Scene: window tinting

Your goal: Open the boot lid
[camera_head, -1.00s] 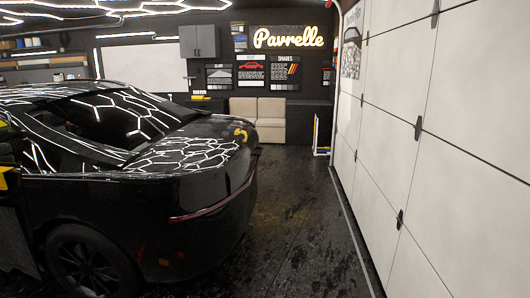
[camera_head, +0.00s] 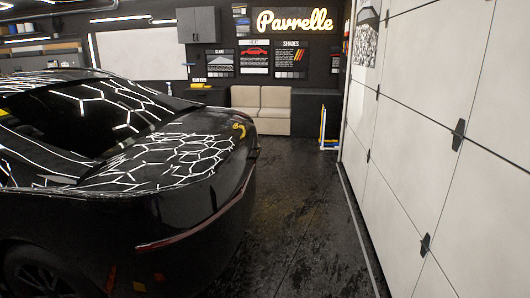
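A black car (camera_head: 60,215) fills the left side of the head view, seen from its rear corner. Its boot lid (camera_head: 180,160) is shut and reflects the white hexagon ceiling lights. A thin red tail light strip (camera_head: 190,230) runs along the rear edge. A small yellow mark (camera_head: 239,130) shows near the far edge of the lid. Neither of my grippers is in view.
A white panelled garage door (camera_head: 440,140) runs along the right. Dark floor (camera_head: 300,230) lies clear between car and door. A beige sofa (camera_head: 261,108) and a blue and yellow stand (camera_head: 328,130) are at the back, under a lit sign (camera_head: 295,20).

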